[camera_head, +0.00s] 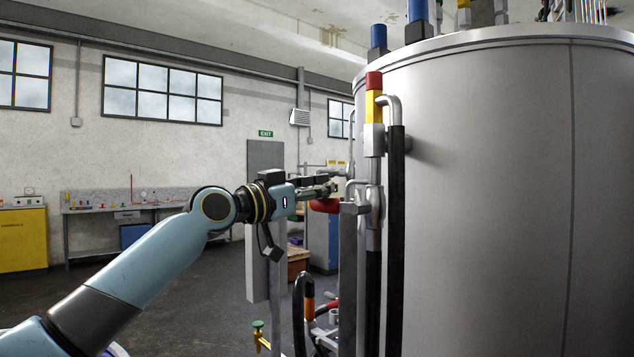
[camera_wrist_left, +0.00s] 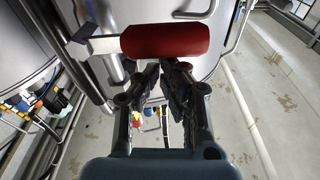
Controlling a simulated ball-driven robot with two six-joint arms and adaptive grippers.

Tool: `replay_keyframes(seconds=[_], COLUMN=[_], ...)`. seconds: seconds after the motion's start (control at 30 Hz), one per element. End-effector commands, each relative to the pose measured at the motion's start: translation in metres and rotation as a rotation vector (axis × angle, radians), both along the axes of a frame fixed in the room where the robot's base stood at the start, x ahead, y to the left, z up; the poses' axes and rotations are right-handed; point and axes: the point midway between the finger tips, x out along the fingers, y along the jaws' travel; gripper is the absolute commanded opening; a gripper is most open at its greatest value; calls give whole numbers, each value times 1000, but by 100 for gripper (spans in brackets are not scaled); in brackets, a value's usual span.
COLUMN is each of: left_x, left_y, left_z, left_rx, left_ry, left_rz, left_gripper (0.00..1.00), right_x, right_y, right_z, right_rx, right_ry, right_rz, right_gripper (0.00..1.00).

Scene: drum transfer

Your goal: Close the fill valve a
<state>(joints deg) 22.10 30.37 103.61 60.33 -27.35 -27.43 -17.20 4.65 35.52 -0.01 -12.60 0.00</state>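A valve with a red handle grip (camera_head: 324,205) sticks out to the left from a grey valve body (camera_head: 354,207) on the pipework beside the large tank (camera_head: 480,180). My left gripper (camera_head: 326,187) is at the red grip, just above it in the head view. In the left wrist view the red grip (camera_wrist_left: 166,40) lies crosswise just beyond the fingertips (camera_wrist_left: 164,66). The fingers are drawn together with almost no gap and hold nothing between them. Whether the fingertips touch the grip I cannot tell. No label names the valve. My right gripper is out of view.
Vertical pipes and dark hoses (camera_head: 396,240) stand close right of the valve. A red-and-yellow fitting (camera_head: 374,95) is above it. More hoses and a red-handled part (camera_head: 327,307) are below. A workbench (camera_head: 130,205) and yellow cabinet (camera_head: 23,240) are far left. Open floor lies between.

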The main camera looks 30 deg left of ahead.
Motion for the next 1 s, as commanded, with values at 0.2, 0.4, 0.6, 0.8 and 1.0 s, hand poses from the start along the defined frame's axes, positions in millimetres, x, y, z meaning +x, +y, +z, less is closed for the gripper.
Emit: replay_keyframes(seconds=[0.2, 0.4, 0.6, 0.8, 1.0], left_x=[3, -30, -68, -82, -90], left_y=[2, 15, 26, 34, 34], left_z=[28, 28, 26, 29, 27], left_rx=[2, 15, 15, 5, 3], left_ry=[7, 5, 3, -1, -2], left_rz=[7, 13, 9, 21, 11], left_gripper=[0, 0, 0, 0, 0], right_x=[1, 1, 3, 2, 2], right_y=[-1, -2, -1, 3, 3], right_z=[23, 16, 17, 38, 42], right_rx=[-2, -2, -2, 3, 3], right_ry=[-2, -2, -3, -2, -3], right_rz=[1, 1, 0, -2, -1], right_gripper=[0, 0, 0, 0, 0])
